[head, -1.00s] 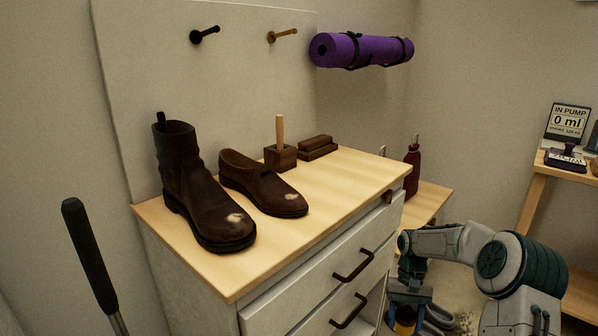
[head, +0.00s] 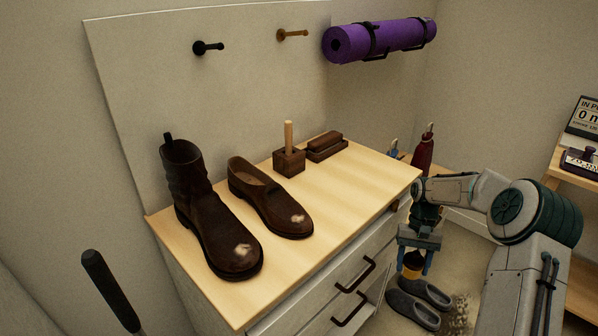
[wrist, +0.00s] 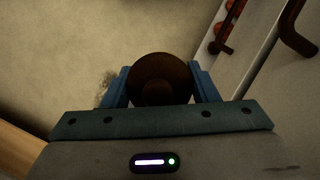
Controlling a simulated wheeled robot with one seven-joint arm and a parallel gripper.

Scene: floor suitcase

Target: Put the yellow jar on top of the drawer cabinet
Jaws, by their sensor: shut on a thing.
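The yellow jar (head: 411,270) hangs between the fingers of my gripper (head: 414,263), its dark lid upward and a yellow part showing below. In the wrist view, the jar's round brown lid (wrist: 160,78) fills the space between the two blue fingers of my gripper (wrist: 160,88). My gripper is shut on the jar. The drawer cabinet (head: 345,195) has a pale wooden top and stands left of the gripper. The jar is beside the cabinet's right end, apparently lower than its top.
On the cabinet top are a tall brown boot (head: 210,215), a low brown shoe (head: 270,203), a wooden block with a handle (head: 289,162) and a brush (head: 326,146). The top's right half is clear. Grey slippers (head: 415,308) lie on the floor below the jar.

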